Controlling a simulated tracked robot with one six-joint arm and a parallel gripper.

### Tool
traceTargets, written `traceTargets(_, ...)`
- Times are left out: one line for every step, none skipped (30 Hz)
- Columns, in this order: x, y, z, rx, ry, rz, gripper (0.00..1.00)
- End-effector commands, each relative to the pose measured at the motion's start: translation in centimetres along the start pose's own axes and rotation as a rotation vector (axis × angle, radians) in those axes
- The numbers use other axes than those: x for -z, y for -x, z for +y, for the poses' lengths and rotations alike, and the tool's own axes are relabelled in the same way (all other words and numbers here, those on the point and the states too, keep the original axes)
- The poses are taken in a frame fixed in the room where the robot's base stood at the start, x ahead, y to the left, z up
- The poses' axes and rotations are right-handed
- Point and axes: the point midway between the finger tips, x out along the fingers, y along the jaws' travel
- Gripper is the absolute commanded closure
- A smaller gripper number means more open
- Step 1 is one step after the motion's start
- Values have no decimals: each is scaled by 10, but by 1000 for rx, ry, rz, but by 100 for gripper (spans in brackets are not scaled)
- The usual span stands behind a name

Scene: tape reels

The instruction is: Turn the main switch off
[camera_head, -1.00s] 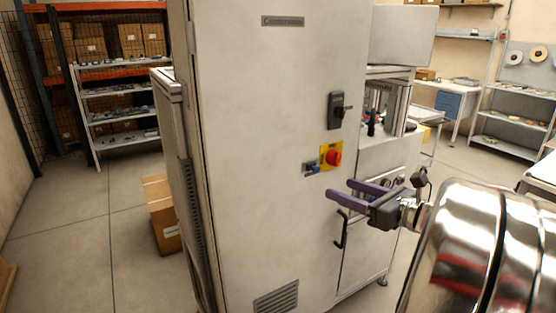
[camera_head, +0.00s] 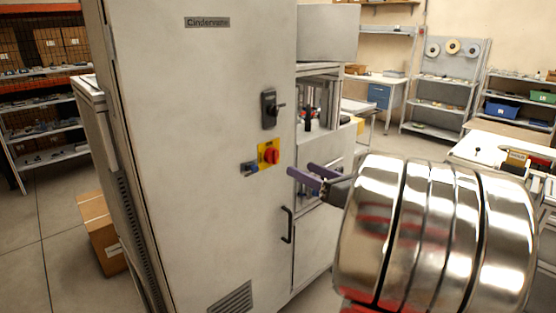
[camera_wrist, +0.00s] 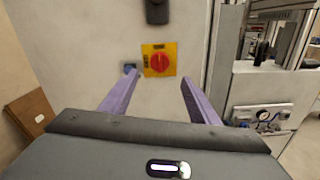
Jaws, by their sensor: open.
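The main switch (camera_head: 270,156) is a red rotary knob on a yellow plate on the cabinet's light grey front. It also shows in the wrist view (camera_wrist: 160,61), ahead of my gripper and between the lines of its fingers. My gripper (camera_head: 301,170) has purple fingers and is open and empty. In the head view it is just right of the switch and slightly lower. In the wrist view the two fingers (camera_wrist: 153,88) stand wide apart, with a gap to the cabinet front. The knob's exact angle is hard to read.
A black door handle (camera_head: 269,110) is above the switch. A small blue-grey part (camera_head: 249,168) sits left of it. A black hook-shaped handle (camera_head: 288,225) is lower down. A cardboard box (camera_head: 103,235) stands on the floor at left. A machine bay (camera_head: 318,105) opens at right.

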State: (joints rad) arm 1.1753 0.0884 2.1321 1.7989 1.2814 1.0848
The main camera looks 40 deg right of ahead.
Motion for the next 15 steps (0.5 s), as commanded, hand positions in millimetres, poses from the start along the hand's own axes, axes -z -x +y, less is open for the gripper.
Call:
traceTargets(0,-8,0,-3,-1,0,45)
traceTargets(0,-12,1,-4,-1,0,45)
traceTargets(0,-18,1,-4,0,1,45)
traceTargets(0,-22,1,-3,0,1,45)
traceTargets(0,-26,1,-4,0,0,45)
traceTargets(0,-32,1,-4,-1,0,45)
traceTargets(0,-36,1,-3,-1,0,45)
traceTargets(1,-41,0,-3,-1,1,45)
traceTargets(1,-47,1,-4,-1,1,45)
traceTargets(0,-51,1,-3,0,0,45)
traceTargets(0,-56,1,-3,0,0,45)
traceTargets(0,-62,1,-3,0,1,45)
traceTargets(1,-66,1,-3,0,1,45)
traceTargets(0,-71,1,-3,0,1,45)
traceTargets(1,-77,1,-3,0,1,45)
